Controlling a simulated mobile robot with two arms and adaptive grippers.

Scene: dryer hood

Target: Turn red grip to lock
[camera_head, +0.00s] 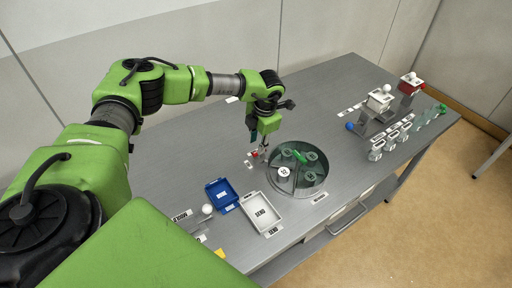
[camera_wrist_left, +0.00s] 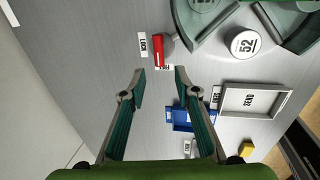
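The red grip (camera_wrist_left: 158,50) sticks out from a grey knob at the edge of the round green-grey drum (camera_wrist_left: 185,30). In the left wrist view it points down toward the FREE label (camera_wrist_left: 167,68), with the LOCK label (camera_wrist_left: 142,44) to its left. In the head view the red grip (camera_head: 255,154) is small and partly hidden by my left gripper (camera_head: 262,148). In the wrist view my left gripper (camera_wrist_left: 160,80) is open and empty, its fingertips short of the red grip and to either side of its line. My right gripper is not in view.
A blue tray (camera_head: 235,195) and a white SEND tray (camera_head: 246,208) lie near the drum. White boxes on stands (camera_head: 380,101) and several jars (camera_head: 377,150) are at the right. The table (camera_head: 190,150) is clear at the left.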

